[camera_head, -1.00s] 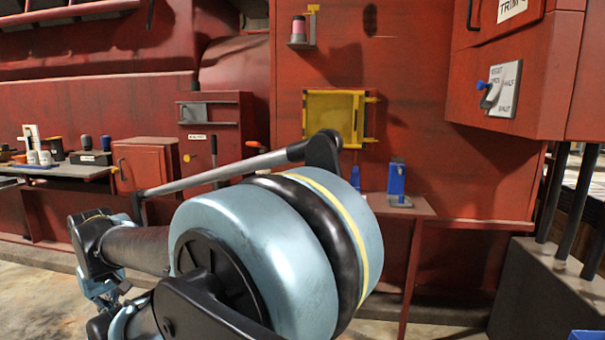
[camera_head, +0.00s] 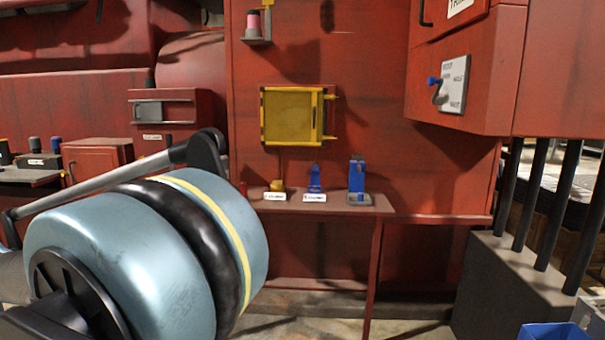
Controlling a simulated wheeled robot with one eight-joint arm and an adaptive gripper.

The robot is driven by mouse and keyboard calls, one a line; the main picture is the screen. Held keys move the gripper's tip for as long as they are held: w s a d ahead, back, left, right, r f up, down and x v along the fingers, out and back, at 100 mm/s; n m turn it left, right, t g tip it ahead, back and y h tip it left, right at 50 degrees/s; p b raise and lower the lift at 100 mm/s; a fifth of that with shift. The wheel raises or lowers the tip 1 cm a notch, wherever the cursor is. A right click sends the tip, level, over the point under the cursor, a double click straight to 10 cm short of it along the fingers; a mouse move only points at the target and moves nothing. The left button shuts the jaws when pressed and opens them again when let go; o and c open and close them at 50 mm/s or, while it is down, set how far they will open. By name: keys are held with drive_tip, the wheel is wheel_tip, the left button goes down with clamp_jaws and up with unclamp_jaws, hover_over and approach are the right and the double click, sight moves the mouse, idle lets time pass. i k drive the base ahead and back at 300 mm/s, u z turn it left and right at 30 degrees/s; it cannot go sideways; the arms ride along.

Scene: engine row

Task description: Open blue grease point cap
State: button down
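A small blue fitting (camera_head: 315,180) stands upright on a narrow red shelf (camera_head: 382,206), behind a white label (camera_head: 314,197). It looks like the blue grease point with its cap on, but it is too small to be certain. A yellow fitting (camera_head: 277,186) with its own white label stands to its left. A taller blue block-shaped device (camera_head: 357,176) with a grey base stands to its right. The label text is too small to read surely. My gripper is out of view; only my large arm links fill the lower left, apart from the fittings in the picture.
A yellow-framed panel (camera_head: 292,116) is on the red wall above the shelf. A red cabinet (camera_head: 468,75) with a blue-knobbed switch juts out at upper right. Dark pipes (camera_head: 556,205) rise from a grey block at right. A blue bin (camera_head: 553,331) shows at lower right.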

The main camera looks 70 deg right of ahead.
sight(315, 174)
drive_tip(key=z, duration=0.05)
drive_tip(key=k, duration=1.1)
drive_tip(key=z, duration=1.35)
drive_tip(key=i, duration=1.05)
drive_tip(key=u, duration=0.05)
